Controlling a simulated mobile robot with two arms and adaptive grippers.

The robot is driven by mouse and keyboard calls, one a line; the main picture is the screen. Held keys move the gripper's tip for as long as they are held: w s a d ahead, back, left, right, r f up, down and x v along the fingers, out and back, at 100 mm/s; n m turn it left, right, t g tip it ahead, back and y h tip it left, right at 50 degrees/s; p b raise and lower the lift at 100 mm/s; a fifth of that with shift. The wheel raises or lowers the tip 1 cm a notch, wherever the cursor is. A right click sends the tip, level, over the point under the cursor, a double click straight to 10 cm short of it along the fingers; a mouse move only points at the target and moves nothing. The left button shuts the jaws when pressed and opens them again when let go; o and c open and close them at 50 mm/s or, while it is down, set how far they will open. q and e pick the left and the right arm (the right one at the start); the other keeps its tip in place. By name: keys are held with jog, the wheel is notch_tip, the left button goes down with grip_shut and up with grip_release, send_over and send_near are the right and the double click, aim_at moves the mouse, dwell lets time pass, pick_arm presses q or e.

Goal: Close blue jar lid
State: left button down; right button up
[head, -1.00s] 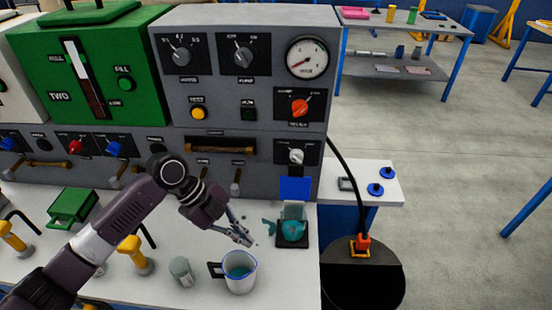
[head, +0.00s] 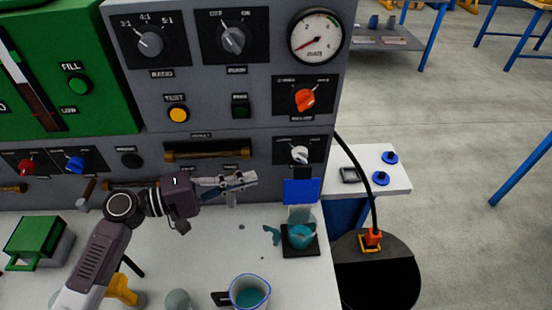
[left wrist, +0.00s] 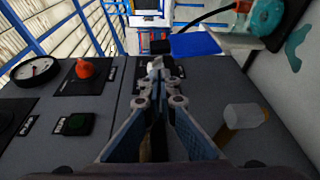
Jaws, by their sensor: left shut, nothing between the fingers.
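The clear jar (head: 301,215) with teal contents stands on a dark square base at the right end of the white counter. Its blue lid (head: 300,191) stands open and upright at the jar's back, against the panel. In the left wrist view the lid (left wrist: 196,45) is beyond the fingertips, slightly right, and the jar (left wrist: 266,17) is at the top right. My left gripper (head: 251,178) is shut and empty, left of the lid and apart from it, in front of the grey panel. My right gripper does not show.
A mug (head: 249,292) with teal liquid and a grey-green round item (head: 177,299) stand at the counter's front. A panel handle (head: 206,152) is close behind my gripper. A black cable (head: 363,185) hangs at right.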

aim_at(301, 186)
pick_arm(q)
jog(key=w+d+n+p, duration=0.1)
jog(key=w+d+p, duration=0.2)
jog(key=d, duration=0.6)
jog(key=shift+w, duration=0.25)
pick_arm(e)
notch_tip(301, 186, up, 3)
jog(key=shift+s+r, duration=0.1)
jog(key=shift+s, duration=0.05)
pick_arm(q)
jog(key=shift+d+f, duration=0.1)
